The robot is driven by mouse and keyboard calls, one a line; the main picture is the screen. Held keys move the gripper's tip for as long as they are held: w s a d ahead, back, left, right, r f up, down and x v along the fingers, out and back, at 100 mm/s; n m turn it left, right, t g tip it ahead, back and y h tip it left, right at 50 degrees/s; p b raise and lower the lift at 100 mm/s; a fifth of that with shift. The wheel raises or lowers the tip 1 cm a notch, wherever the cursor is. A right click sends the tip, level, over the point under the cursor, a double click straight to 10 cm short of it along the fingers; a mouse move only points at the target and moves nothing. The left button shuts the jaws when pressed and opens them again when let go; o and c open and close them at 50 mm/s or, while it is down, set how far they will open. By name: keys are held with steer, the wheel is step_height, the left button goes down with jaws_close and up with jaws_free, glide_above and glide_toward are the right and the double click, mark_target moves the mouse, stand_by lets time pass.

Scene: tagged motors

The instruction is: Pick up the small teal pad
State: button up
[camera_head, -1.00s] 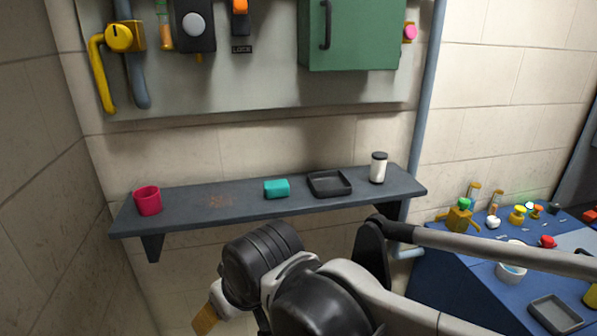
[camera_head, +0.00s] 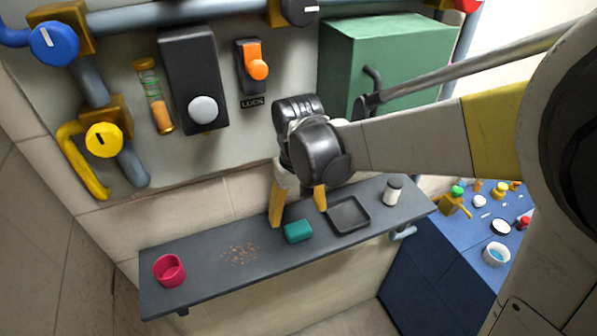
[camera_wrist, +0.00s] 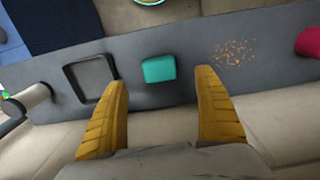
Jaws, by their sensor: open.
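The small teal pad (camera_head: 298,231) is a block lying on the dark grey shelf (camera_head: 205,262), left of the black tray. It also shows in the wrist view (camera_wrist: 158,69), centred between the fingers and beyond their tips. My gripper (camera_head: 298,217) points down above the shelf, its two yellow fingers spread wide on either side of the pad in the head view. My gripper is open and empty; in the wrist view its fingertips (camera_wrist: 162,80) lie to either side of the pad. I see no contact with the pad.
A pink cup (camera_head: 169,270) and orange crumbs (camera_head: 241,255) are on the left. A wall panel with valves and a green box (camera_head: 392,55) rises behind.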

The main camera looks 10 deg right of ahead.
mark_target(298, 227)
steer(key=f, duration=0.8)
steer(key=shift+w+f, duration=0.15)
steer(key=shift+w, duration=0.1)
steer(key=c, duration=1.2)
